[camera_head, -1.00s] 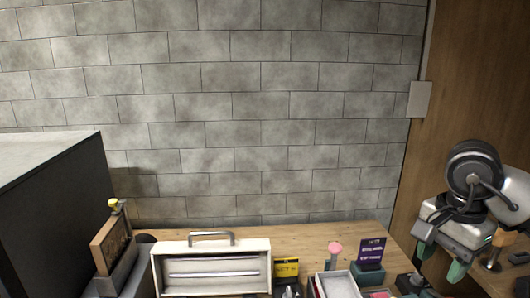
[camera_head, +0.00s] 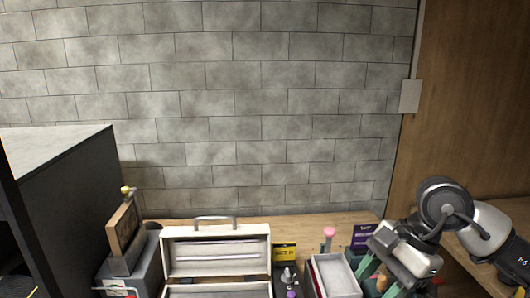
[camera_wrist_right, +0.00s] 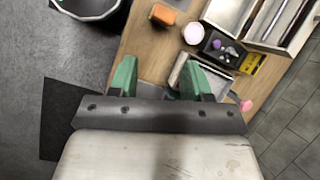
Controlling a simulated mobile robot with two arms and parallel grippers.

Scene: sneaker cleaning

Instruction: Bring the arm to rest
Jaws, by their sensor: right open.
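My right gripper (camera_head: 378,277) is at the lower right of the head view, in front of the table's right end. It points down, and its two green fingertips are apart. In the right wrist view the green fingers of the right gripper (camera_wrist_right: 158,80) stand apart with nothing held between them. Past the fingers lie the table edge and a small open box (camera_wrist_right: 193,70). My left gripper does not show in either view.
A wooden table (camera_head: 300,225) stands against a grey tile wall. It bears an open white case (camera_head: 215,232), an open tray box (camera_head: 335,275), a yellow card (camera_head: 285,251), a purple card (camera_head: 362,237) and a pink-topped brush (camera_head: 329,233). A dark bin (camera_wrist_right: 92,8) stands on the floor.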

